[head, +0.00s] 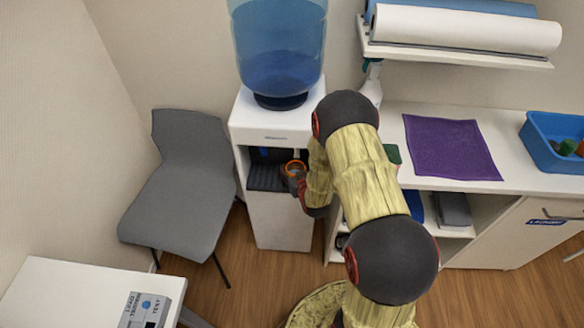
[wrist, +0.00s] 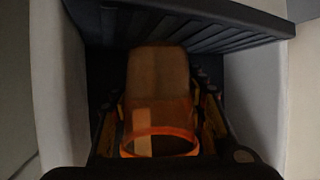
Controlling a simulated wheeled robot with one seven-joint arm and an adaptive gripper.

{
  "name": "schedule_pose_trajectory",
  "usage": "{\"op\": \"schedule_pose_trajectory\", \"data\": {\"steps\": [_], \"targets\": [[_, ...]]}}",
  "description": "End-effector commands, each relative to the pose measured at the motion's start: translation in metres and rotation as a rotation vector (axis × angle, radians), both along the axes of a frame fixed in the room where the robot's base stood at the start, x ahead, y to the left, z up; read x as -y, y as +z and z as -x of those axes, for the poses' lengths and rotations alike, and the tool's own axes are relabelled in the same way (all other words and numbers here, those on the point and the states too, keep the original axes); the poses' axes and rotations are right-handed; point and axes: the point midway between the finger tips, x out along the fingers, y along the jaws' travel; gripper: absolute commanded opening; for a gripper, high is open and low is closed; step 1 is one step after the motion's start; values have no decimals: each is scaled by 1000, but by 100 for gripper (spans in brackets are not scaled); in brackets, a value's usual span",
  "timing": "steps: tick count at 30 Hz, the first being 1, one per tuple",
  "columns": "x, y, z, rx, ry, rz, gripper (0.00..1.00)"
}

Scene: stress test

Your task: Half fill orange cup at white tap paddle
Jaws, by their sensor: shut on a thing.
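The orange cup (head: 294,167) is in my gripper at the front of the water dispenser's dark alcove, at its right side, in the head view. In the wrist view the cup (wrist: 160,143) sits between my fingers (wrist: 160,112), which are shut on it. Its rim is nearest the camera and I cannot tell any water in it. The white dispenser (head: 279,215) carries a large blue bottle (head: 280,45). The dark slatted grille (head: 266,178) lies in the alcove and also shows in the wrist view (wrist: 190,35). I cannot make out the white tap paddle in either view.
A grey chair (head: 182,190) stands left of the dispenser. On the right is a white counter (head: 490,165) with a purple mat (head: 450,147) and a blue bin (head: 548,155). A paper roll (head: 465,29) hangs above it. A white table (head: 70,295) is at lower left.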

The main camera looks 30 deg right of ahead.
Motion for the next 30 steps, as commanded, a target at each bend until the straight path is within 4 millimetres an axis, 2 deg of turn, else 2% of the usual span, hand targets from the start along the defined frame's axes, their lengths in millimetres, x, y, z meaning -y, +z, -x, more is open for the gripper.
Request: {"op": "schedule_pose_trajectory", "data": {"steps": [18,30], "targets": [[-1,0,1,-1,0,0,31],[-23,0,33,-1,0,-2,31]]}}
